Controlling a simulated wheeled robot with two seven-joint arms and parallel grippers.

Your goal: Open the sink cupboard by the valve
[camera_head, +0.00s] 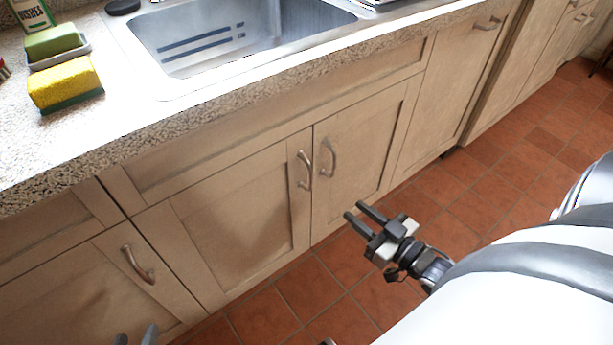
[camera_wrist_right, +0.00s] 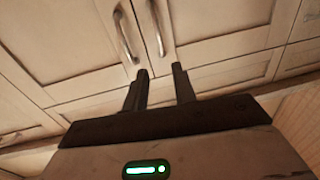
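The sink cupboard has two closed wooden doors under the sink, a left door (camera_head: 235,225) and a right door (camera_head: 362,145). Each has a curved metal handle near the middle seam, the left handle (camera_head: 304,170) and the right handle (camera_head: 328,158). My right gripper (camera_head: 362,211) is open and empty, in front of the doors and apart from the handles. In the right wrist view its two fingers (camera_wrist_right: 160,82) point toward the handles (camera_wrist_right: 127,37). My left gripper (camera_head: 137,337) shows only its fingertips at the bottom edge, apart from each other. No valve is in view.
The sink (camera_head: 240,35) is set in a speckled countertop (camera_head: 150,122) above the doors. Yellow and green sponges (camera_head: 65,83) lie on the counter at left. Another closed cupboard door with a handle (camera_head: 138,264) is at lower left. The tiled floor (camera_head: 470,195) is clear.

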